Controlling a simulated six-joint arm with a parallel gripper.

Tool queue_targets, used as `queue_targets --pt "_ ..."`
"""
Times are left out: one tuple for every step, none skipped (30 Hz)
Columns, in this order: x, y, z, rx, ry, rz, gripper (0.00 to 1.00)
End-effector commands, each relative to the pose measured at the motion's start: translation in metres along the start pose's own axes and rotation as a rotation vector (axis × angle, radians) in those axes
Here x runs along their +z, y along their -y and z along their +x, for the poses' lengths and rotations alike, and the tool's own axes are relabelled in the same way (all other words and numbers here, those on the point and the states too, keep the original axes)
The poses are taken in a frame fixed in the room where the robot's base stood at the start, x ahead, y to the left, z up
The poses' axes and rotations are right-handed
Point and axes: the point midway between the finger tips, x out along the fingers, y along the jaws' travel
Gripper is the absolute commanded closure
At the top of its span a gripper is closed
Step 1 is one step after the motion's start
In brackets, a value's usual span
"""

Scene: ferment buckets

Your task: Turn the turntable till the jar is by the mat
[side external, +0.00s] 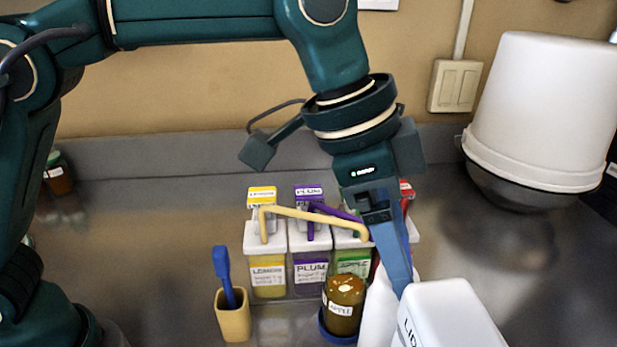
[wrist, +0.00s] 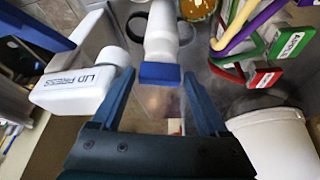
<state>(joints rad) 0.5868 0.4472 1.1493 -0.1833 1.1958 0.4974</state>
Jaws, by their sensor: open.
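An amber jar (side external: 342,300) with a white label stands on a round blue base (side external: 337,336) in front of the row of tubs. I cannot tell whether this base is the turntable. Its top also shows at the upper edge of the wrist view (wrist: 197,7). My gripper (side external: 402,288) points down to the right of the jar, beside a white bottle (side external: 377,312). In the wrist view my gripper (wrist: 159,76) is open. The white bottle (wrist: 161,38) with a blue end shows between its fingers, and no grip is visible. I cannot pick out the mat.
The white lid press (side external: 450,312) stands right of the bottle. Lidded tubs (side external: 308,272) with coloured handles stand behind the jar. A yellow cup (side external: 233,322) holding a blue brush is at left. A white bucket (side external: 538,110) is at the back right.

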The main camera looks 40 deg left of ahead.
Motion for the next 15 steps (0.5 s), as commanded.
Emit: queue_targets --pt "0.0000 -0.0002 0.0008 0.000 0.000 0.000 0.22" --pt "-0.0001 -0.0002 0.0008 0.000 0.000 0.000 0.22" --pt "-0.0002 -0.0001 0.0007 0.000 -0.001 0.000 0.22" --pt "-0.0002 -0.0001 0.0006 0.000 -0.001 0.000 0.22" --pt "-0.0002 -0.0001 0.0006 0.000 -0.001 0.000 0.22" --pt "-0.0002 -0.0001 0.0005 0.000 -0.001 0.000 0.22" --pt "-0.0001 -0.0001 0.0005 0.000 -0.001 0.000 0.30" --pt "-0.0002 -0.0001 0.0005 0.000 -0.001 0.000 0.42" --pt "-0.0002 -0.0001 0.0004 0.000 -0.001 0.000 0.57" --pt "-0.0002 -0.0002 0.0004 0.000 -0.001 0.000 0.68" --pt "-0.0002 -0.0001 0.0004 0.000 -0.001 0.000 0.80" --pt "-0.0002 -0.0002 0.0003 0.000 -0.001 0.000 0.95" --pt "-0.0002 -0.0002 0.0003 0.000 -0.001 0.000 1.00" --pt "-0.0002 -0.0002 0.0003 0.000 -0.001 0.000 1.00" --pt "-0.0002 -0.0002 0.0002 0.000 -0.001 0.000 1.00"
